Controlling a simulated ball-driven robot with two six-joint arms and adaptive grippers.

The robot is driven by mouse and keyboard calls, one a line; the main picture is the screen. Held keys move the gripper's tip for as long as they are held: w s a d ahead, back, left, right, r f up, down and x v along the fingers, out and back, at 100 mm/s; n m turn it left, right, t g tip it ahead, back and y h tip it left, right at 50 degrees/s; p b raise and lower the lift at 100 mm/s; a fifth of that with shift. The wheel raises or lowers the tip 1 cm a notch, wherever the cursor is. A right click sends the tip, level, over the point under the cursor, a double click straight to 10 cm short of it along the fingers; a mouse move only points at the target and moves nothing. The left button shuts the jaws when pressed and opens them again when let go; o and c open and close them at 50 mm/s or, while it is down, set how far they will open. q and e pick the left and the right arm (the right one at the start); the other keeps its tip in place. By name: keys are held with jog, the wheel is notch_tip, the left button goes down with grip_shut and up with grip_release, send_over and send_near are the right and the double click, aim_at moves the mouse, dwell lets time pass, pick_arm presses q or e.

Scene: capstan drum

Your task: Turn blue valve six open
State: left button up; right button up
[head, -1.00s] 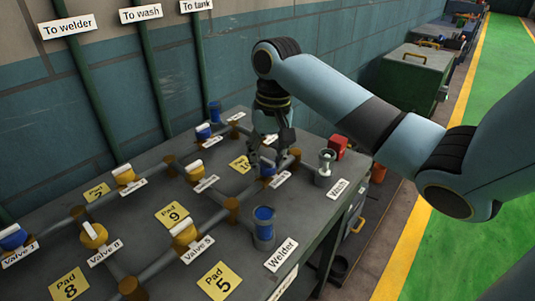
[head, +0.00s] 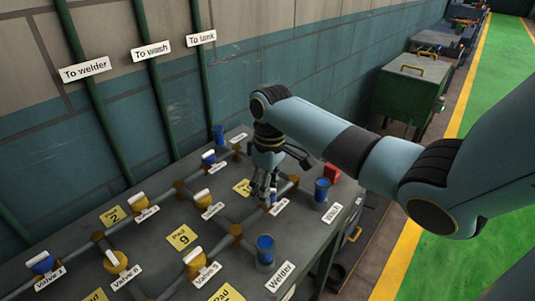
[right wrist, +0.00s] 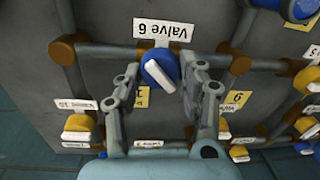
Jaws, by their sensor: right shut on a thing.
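Blue valve six (right wrist: 152,64) with its white handle sits on a pipe behind the label "Valve 6" (right wrist: 163,29) in the right wrist view. The handle lies slanted to the pipe. My right gripper (right wrist: 163,84) has a finger on each side of the valve and is shut on it. In the head view my right gripper (head: 266,190) points down at the valve, which its fingers mostly hide. My left gripper is not in view.
A blue cup (head: 322,191) stands by the Wash label, close right of my gripper, with a red block (head: 331,172) behind it. Another blue cup (head: 265,250) stands near the Welder label (head: 280,276). Several other valves and pipes cover the table to the left.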

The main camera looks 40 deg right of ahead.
jog(key=n+p, duration=0.1)
jog(key=n, duration=0.1)
jog(key=n+p, duration=0.1)
jog(key=n, duration=0.1)
jog(key=shift+a+r+n+p, duration=0.1)
jog(key=shift+r+n+p, duration=0.1)
jog(key=shift+n+p, duration=0.15)
jog(key=n+p, duration=0.2)
jog(key=n, duration=0.2)
jog(key=shift+f+n+h, duration=0.1)
jog(key=shift+n+h, duration=0.15)
jog(key=shift+h, duration=0.05)
jog(key=shift+a, duration=0.1)
jog(key=o, duration=1.1)
jog(key=shift+o, duration=0.2)
notch_tip(320, 180, up, 12)
jog(key=shift+w+d, duration=0.25)
jog(key=shift+w, duration=0.15)
jog(key=shift+f+g, duration=0.15)
jog(key=shift+g, duration=0.15)
